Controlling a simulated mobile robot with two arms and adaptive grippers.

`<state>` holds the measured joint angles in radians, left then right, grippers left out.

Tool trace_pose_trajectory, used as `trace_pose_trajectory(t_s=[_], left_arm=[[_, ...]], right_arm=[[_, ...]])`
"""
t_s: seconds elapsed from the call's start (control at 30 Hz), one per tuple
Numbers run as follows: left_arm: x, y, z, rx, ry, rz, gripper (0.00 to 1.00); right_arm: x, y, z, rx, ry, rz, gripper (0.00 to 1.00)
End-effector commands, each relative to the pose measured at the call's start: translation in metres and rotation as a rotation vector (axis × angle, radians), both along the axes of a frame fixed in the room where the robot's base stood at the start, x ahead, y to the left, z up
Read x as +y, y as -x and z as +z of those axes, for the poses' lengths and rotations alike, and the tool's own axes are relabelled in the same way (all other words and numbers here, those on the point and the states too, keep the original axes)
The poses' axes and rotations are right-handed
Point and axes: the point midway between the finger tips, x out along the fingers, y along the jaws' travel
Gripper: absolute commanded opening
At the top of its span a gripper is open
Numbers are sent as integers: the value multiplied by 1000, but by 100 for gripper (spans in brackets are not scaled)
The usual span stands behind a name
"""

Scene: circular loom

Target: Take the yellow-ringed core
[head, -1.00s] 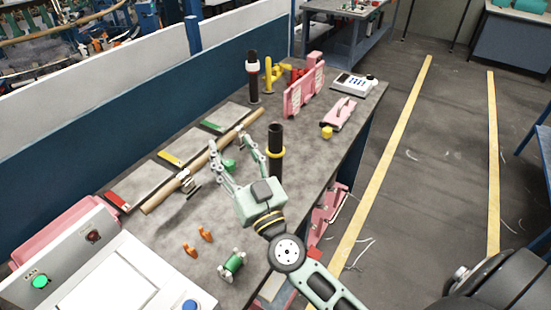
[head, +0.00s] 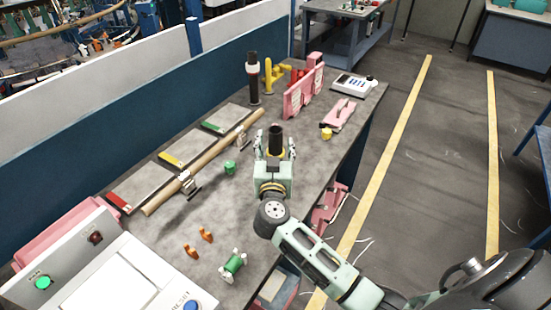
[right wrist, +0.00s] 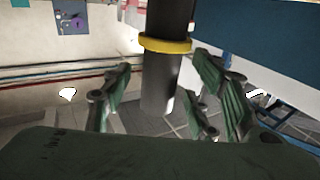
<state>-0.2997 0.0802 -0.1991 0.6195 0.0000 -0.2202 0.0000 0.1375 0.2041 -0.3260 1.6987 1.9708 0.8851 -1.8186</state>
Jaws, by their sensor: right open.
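The yellow-ringed core (head: 276,132) is a dark upright tube on the grey table. In the head view its top shows above my right gripper (head: 275,148), which hides the lower part. My right gripper is open, with one finger on each side of the core. In the right wrist view the core (right wrist: 160,84) stands between the spread fingers, and its yellow ring (right wrist: 165,45) sits higher up. I cannot tell whether a finger touches it. My left gripper is not in view.
A long wooden roller (head: 215,152) lies to the left. A green piece (head: 230,168), a green spool (head: 233,264) and orange pieces (head: 206,235) lie nearby. A yellow piece (head: 326,133) is at the right.

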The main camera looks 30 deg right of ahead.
Motion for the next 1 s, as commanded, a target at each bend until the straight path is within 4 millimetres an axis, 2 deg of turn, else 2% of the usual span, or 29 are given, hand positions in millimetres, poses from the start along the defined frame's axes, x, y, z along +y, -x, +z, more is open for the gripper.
trace_pose_trajectory(t_s=[0.13, 0.4, 1.0], left_arm=[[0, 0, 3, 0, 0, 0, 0], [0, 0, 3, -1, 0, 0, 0], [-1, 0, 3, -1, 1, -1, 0]], right_arm=[[-9, -15, 1, 0, 2, 0, 54], [-10, -18, 0, 0, 0, 1, 54], [-10, -18, 0, 0, 1, 2, 2]])
